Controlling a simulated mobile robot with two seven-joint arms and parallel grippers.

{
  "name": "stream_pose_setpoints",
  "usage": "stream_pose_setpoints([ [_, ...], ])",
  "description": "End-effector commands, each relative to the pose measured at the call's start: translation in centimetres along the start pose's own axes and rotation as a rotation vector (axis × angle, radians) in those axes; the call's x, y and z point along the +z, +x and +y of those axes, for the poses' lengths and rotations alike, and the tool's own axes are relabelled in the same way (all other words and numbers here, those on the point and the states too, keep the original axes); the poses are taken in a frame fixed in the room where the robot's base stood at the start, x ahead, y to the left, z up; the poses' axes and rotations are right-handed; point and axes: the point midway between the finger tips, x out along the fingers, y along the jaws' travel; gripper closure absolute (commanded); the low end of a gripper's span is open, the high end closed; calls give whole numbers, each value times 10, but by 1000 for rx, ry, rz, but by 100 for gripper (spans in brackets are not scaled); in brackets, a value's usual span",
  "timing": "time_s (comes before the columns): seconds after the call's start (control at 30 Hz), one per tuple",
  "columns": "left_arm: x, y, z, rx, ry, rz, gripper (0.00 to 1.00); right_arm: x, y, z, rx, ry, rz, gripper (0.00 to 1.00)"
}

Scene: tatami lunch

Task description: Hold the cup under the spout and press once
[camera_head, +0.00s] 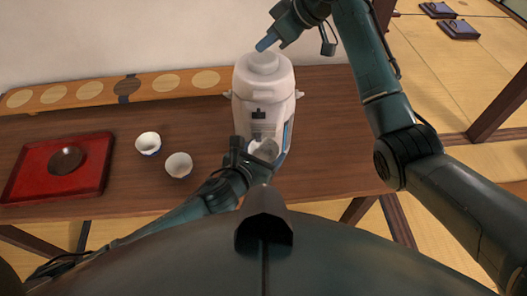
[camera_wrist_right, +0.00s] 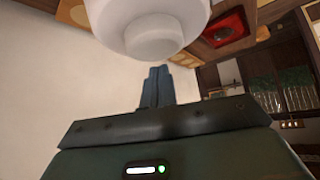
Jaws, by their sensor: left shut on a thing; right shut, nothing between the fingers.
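A white air pot (camera_head: 262,100) stands on the wooden table, with a round push button (camera_head: 263,62) on its top. The button also shows in the right wrist view (camera_wrist_right: 150,35). My left gripper (camera_head: 255,152) is shut on a white cup (camera_head: 266,149) at the front of the pot, beneath its spout area; the arm partly hides the cup, and I cannot tell its exact alignment with the spout. My right gripper (camera_head: 264,46) is shut and empty, just above the button, with its blue fingertips apart from it or barely near; the contact is unclear.
Two white cups (camera_head: 148,143) (camera_head: 179,164) stand on the table left of the pot. A red tray (camera_head: 22,186) with a dark bowl (camera_head: 66,160) lies farther left. A long board with round inlays (camera_head: 105,92) runs along the wall. The table right of the pot is clear.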

Motion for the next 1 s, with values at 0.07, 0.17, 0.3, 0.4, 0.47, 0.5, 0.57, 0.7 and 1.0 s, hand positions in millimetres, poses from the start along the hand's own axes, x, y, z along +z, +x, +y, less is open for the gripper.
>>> stream_pose_setpoints([
  [0.07, 1, 0, 0, 0, 0, -2, 56, 0, 0, 0, 0, 0, 0, 100],
  [0.17, 1, 0, 0, 0, 0, -2, 56, 0, 0, 0, 0, 0, 0, 100],
  [0.3, 1, 0, 0, 0, 0, -2, 56, 0, 0, 0, 0, 0, 0, 100],
  [0.4, 1, 0, 0, 0, 0, -2, 56, 0, 0, 0, 0, 0, 0, 100],
  [0.47, 1, 0, 0, 0, 0, -2, 56, 0, 0, 0, 0, 0, 0, 100],
  [0.5, 1, 0, 0, 0, 0, -2, 56, 0, 0, 0, 0, 0, 0, 100],
  [0.57, 1, 0, 0, 0, 0, -2, 56, 0, 0, 0, 0, 0, 0, 100],
  [0.7, 1, 0, 0, 0, 0, -2, 56, -7, -7, 0, 1, -2, 1, 100],
  [1.0, 1, 0, 0, 0, 0, -2, 56, -26, -28, 0, 2, -2, 1, 100],
])
